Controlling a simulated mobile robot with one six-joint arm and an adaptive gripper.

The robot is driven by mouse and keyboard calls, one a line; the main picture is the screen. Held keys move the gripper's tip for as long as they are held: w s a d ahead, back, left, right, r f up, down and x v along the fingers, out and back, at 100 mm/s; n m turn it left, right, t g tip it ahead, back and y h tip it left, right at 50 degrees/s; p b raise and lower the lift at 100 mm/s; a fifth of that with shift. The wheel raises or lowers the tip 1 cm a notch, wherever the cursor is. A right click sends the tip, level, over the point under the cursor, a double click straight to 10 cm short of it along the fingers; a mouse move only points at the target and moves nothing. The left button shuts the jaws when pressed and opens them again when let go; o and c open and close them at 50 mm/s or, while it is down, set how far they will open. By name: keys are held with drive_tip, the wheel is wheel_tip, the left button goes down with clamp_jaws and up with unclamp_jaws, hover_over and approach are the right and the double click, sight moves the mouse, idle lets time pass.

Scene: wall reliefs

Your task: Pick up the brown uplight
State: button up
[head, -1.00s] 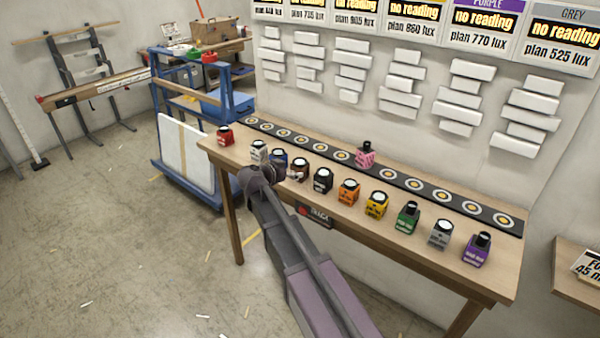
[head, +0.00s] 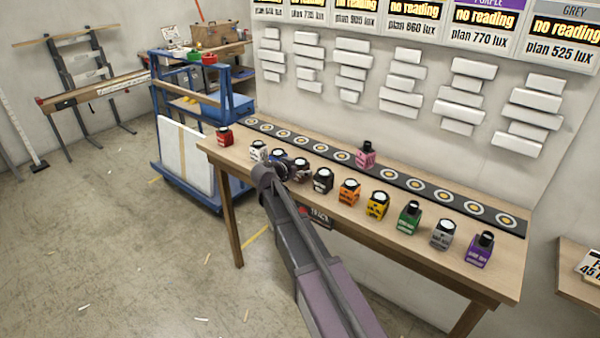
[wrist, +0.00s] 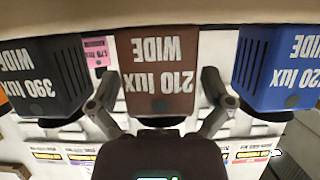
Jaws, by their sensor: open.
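The brown uplight (head: 300,168) stands in the row along the front of the workbench, between a blue and a black one. In the upside-down wrist view the brown uplight (wrist: 158,72) is in the middle, its label reading "210 lux WIDE". My gripper (wrist: 160,80) is open, with one finger on each side of the brown uplight. I cannot tell whether the fingers touch it. In the head view my wrist hides most of the gripper and part of the blue uplight (head: 281,157).
The black uplight (wrist: 42,75) and the blue uplight (wrist: 280,70) stand close beside my fingers. Several other coloured uplights line the bench (head: 400,258). A pink uplight (head: 366,156) stands by the dark track (head: 420,187) behind. Blocks jut from the wall.

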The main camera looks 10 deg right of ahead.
sight(300, 161)
drive_tip(key=shift+c, duration=0.2)
drive_tip(key=c, duration=1.2)
drive_tip(key=shift+o, duration=0.2)
drive_tip(key=shift+r, duration=0.2)
wheel_tip(300, 161, up, 10)
drive_tip(key=p, duration=1)
drive_tip(key=shift+f, duration=0.2)
drive_tip(key=shift+r+p, duration=1.3)
drive_tip(key=shift+p, duration=0.05)
